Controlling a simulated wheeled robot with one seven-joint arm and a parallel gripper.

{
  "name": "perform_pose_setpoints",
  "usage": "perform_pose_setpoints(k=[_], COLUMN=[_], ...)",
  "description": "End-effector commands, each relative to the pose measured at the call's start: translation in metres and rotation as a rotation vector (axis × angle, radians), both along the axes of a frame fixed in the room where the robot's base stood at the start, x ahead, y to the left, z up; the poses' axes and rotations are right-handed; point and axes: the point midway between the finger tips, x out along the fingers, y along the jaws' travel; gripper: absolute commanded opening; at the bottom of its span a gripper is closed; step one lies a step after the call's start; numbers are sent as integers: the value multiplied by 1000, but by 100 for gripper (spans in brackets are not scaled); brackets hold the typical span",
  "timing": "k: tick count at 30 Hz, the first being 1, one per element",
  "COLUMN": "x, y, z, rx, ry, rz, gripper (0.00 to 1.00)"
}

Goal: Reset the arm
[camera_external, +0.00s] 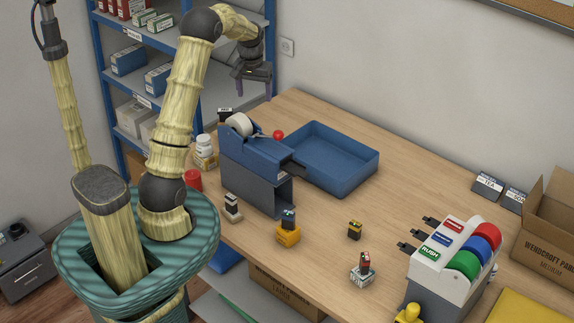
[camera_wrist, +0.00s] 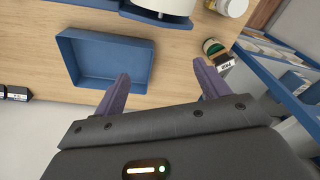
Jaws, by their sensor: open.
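My gripper (camera_external: 254,84) is raised above the back left part of the counter, in front of the blue shelf. In the wrist view its two purple fingers (camera_wrist: 160,92) are spread apart with nothing between them. My arm is lifted and bent over at the top, clear of the counter. The wooden counter (camera_external: 390,189) lies below and to the right of the gripper. A blue tray (camera_external: 345,171) sits on it, and the tray also shows in the wrist view (camera_wrist: 107,78), beyond the left finger.
A blue-grey tape dispenser (camera_external: 240,160) stands left of the tray. A white bottle (camera_external: 205,152), small stamps, including one on a yellow base (camera_external: 288,236), and a stamp rack (camera_external: 452,252) stand on the counter. The shelf (camera_external: 190,75) rises close behind my arm.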

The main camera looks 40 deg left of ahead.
Motion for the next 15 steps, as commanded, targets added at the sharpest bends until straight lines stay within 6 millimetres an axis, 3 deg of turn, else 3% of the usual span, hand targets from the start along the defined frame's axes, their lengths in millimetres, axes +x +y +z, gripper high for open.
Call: perform_pose_setpoints(k=[3, 11, 15], x=[-28, -95, -129], y=[-35, -99, -133], z=[8, 12, -9], rx=[10, 36, 34], ry=[-10, -35, -56], rz=[-74, -235, -308], gripper=[74, 74, 74])
